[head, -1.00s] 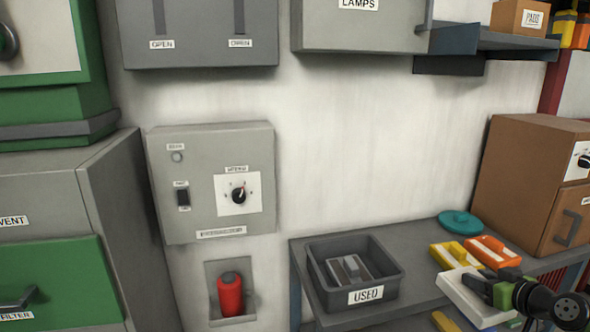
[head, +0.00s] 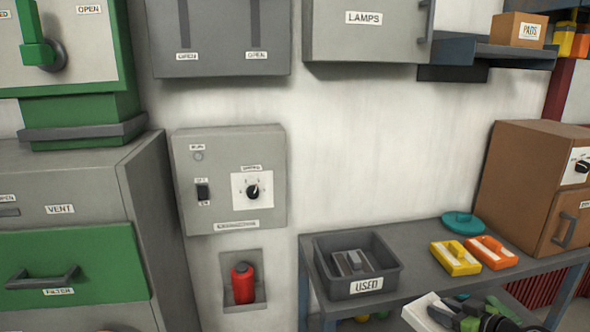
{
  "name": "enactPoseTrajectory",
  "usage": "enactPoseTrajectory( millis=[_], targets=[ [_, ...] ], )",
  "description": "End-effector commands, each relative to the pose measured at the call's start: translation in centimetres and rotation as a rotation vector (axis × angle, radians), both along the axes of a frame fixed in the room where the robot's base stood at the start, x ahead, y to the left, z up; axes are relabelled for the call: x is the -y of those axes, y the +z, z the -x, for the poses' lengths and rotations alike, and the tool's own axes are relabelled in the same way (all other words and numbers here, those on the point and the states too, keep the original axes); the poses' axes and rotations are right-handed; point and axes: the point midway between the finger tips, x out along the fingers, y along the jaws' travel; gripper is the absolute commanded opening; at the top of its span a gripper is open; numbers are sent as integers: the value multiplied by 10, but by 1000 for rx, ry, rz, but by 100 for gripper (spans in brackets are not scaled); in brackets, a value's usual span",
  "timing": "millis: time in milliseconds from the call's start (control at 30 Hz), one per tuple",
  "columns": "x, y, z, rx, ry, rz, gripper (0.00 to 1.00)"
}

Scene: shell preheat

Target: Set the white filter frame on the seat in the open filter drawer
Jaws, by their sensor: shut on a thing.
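The white filter frame (head: 421,313) is at the bottom edge of the head view, partly cut off. My gripper (head: 462,318) is shut on it, in front of the grey bench, and its fingertips are partly hidden. The green drawer front labelled FILTER (head: 110,262), with a dark bar handle, is at the lower left in the grey cabinet. No drawer interior or seat shows in this view.
A control box (head: 220,160) and a red bottle in a niche (head: 243,285) are on the wall between cabinet and bench.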

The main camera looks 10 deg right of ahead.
Motion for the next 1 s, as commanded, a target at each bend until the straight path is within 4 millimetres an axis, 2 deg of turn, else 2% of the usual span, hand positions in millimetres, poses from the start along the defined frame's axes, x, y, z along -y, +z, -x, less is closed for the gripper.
enactPoseTrajectory(
  millis=[167,233,300,400,500,633,1000],
  targets=[
    [-72,-16,1,-2,170,-11,0],
    [-111,-22,6,-3,262,-14,0],
    [-153,-27,17,-4,362,-14,0],
    [-203,-29,33,-2,482,-12,0],
    [-234,-29,47,0,561,-6,0],
    [-252,-29,56,3,605,-2,0],
    [-252,-31,56,2,607,0,0]
  ],
)
